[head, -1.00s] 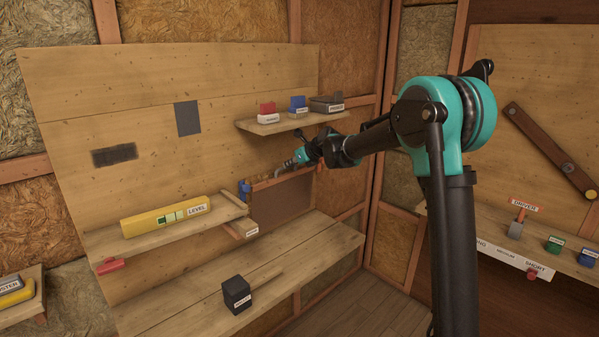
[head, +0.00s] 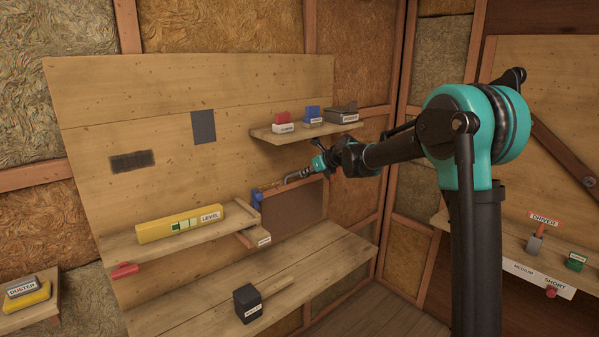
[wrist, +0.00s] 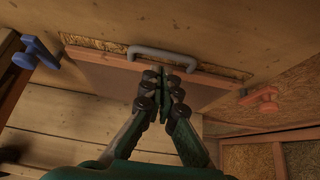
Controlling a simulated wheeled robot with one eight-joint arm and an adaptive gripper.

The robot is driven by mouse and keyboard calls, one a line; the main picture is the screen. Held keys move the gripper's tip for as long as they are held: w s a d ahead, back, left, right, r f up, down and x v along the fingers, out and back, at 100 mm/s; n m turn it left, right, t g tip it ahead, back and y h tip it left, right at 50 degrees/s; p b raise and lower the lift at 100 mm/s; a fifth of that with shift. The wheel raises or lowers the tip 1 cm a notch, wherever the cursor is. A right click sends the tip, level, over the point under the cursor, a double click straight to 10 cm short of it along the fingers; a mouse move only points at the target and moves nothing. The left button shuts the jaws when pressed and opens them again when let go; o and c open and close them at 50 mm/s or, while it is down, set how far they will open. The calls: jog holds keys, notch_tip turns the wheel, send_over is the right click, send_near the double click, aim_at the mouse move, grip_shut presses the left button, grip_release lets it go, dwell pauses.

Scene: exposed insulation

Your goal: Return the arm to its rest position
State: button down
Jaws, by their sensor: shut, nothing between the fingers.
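My gripper (head: 313,167) is at the end of the teal and black arm, stretched out toward the wall panel below the upper shelf. In the wrist view my gripper (wrist: 168,84) shows with its two fingers together and nothing between them. A grey bar handle (head: 299,176) on a brown hatch panel (head: 292,207) is close by my gripper. The handle (wrist: 161,57) lies just beyond the fingertips in the wrist view. Whether they touch is not clear. A blue latch (wrist: 37,52) and a red latch (wrist: 262,100) flank the panel, and an insulation strip shows along its edge.
The upper shelf (head: 265,135) with several small blocks is just above my gripper. A lower shelf holds a yellow level (head: 180,226). The bench (head: 330,259) bears a black mallet (head: 248,302). A right shelf holds a driver (head: 537,232). Open floor shows below.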

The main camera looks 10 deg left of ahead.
jog(key=s+d+f+n+h, duration=0.1)
jog(key=s+d+f+n, duration=0.25)
jog(key=s+d, duration=0.45)
jog(key=s+d+f+n+h, duration=0.1)
jog(key=s+d+f+n, duration=0.1)
jog(key=s+d+n, duration=0.5)
jog(key=s+d+f+n+g+h, duration=0.1)
jog(key=s+d+f+n+h, duration=0.1)
jog(key=s+d+f+n, duration=0.3)
jog(key=s+d+f+n+h, duration=0.2)
jog(key=s+d+f+n, duration=0.3)
jog(key=s+d, duration=0.6)
jog(key=s+d+f+n+g+h, duration=0.1)
jog(key=s+d+f+n+h, duration=0.1)
jog(key=s+d+f+n, duration=0.3)
jog(key=s+d+f, duration=0.1)
jog(key=s+d, duration=0.2)
jog(key=s, duration=0.2)
jog(key=shift+s+d+g+h, duration=0.2)
jog(key=shift+s+g+h, duration=0.1)
jog(key=shift+s+h, duration=0.1)
